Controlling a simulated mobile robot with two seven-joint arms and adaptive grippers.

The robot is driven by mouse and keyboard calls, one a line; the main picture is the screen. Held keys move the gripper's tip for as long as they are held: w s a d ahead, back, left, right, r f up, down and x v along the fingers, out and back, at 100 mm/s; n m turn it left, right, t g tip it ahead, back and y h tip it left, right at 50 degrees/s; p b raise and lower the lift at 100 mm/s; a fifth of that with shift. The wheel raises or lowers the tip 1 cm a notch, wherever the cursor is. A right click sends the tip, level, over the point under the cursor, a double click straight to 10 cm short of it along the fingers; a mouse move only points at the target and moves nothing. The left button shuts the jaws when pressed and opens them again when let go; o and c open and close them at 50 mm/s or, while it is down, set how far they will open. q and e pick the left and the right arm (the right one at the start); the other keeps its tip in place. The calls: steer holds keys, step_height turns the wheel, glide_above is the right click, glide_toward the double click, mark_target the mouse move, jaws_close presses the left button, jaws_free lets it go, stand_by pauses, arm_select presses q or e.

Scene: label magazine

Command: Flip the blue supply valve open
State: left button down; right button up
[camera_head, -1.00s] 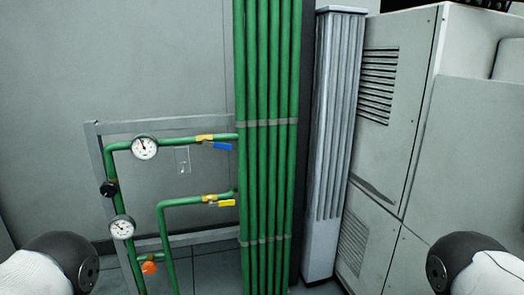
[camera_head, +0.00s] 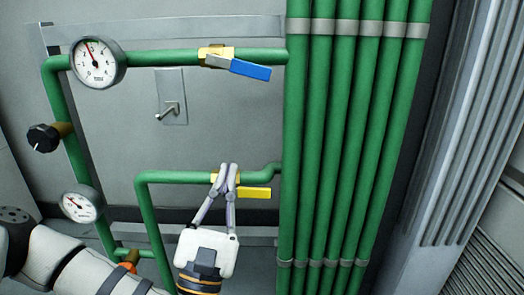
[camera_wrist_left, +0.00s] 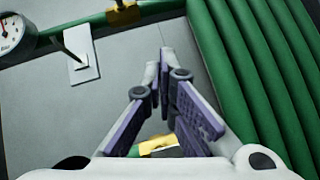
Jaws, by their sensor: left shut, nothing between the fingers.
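The blue supply valve handle (camera_head: 250,69) sits on the upper green pipe, to the right of its brass body (camera_head: 214,55). The handle points right and slants slightly down from the pipe. My left gripper (camera_head: 230,165) is shut and empty, fingers pointing up, in front of the lower pipe near the yellow valve handle (camera_head: 254,192). It is below the blue handle and apart from it. The blue handle is out of that view.
A toggle switch plate (camera_head: 171,97) lies between the two pipes. Gauges (camera_head: 97,62) and a black knob (camera_head: 43,138) are at the left. Thick vertical green pipes (camera_head: 350,150) stand close at the right. An orange knob (camera_head: 127,267) is low at the left.

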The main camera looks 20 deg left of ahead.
mark_target(251, 70)
arm_select(q)
steer(key=w+r+p, duration=0.1)
steer(key=w+r, duration=0.5)
steer(key=r, duration=0.5)
steer(key=shift+w+d+r+p, duration=0.2)
steer(key=shift+w+d+p, duration=0.15)
steer(key=shift+w+p, duration=0.05)
arm_select(e)
steer(key=shift+s+r, duration=0.1)
steer(key=shift+r, duration=0.6)
